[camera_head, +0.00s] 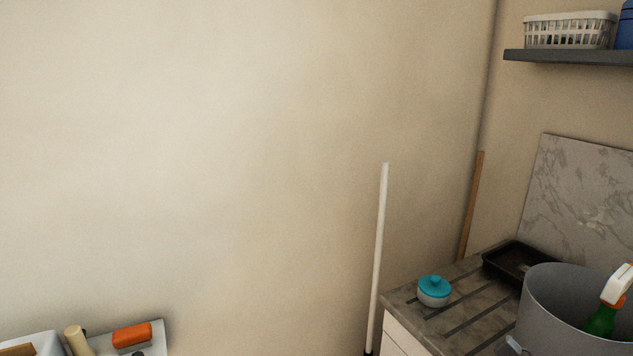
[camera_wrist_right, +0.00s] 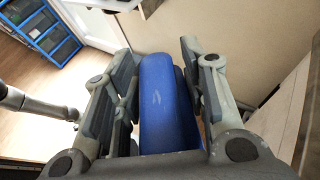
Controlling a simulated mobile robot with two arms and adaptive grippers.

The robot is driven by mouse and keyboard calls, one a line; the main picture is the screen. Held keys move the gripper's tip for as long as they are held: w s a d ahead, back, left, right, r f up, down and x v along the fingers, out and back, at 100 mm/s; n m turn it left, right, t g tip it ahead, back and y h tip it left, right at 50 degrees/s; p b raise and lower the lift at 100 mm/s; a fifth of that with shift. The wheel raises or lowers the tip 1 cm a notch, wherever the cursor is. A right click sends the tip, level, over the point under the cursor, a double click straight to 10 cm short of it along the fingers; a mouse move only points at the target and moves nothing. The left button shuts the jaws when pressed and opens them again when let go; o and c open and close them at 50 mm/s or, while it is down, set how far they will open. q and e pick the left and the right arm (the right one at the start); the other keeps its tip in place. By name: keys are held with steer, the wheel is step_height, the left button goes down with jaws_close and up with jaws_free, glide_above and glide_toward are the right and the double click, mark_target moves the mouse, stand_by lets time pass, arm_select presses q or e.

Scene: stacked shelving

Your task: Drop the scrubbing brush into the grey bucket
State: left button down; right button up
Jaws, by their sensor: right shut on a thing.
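The grey bucket (camera_head: 548,316) stands on the counter at the lower right of the head view, its right side and bottom cut off by the frame. A green spray bottle with a white and orange head (camera_head: 603,318) shows at its opening. In the right wrist view my right gripper (camera_wrist_right: 165,95) is shut on a smooth blue body, which I take to be the scrubbing brush (camera_wrist_right: 168,110). The blue body lies lengthwise between the fingers; no bristles can be made out. My right gripper does not show clearly in the head view. My left gripper is not in view.
On the counter (camera_head: 398,300) are a teal-lidded pot (camera_head: 433,291) and a black tray (camera_head: 513,262) beside the bucket. A white pole (camera_head: 380,245) stands at the counter's left end. A shelf (camera_head: 570,58) with a white basket (camera_head: 568,30) hangs above.

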step_height(320, 180, down, 6)
steer(key=d+m+t+h+b, duration=0.1)
steer(key=d+m+t+b, duration=0.1)
steer(key=shift+s+f, duration=0.25)
steer(key=shift+s, duration=0.05)
steer(key=shift+d, duration=0.15)
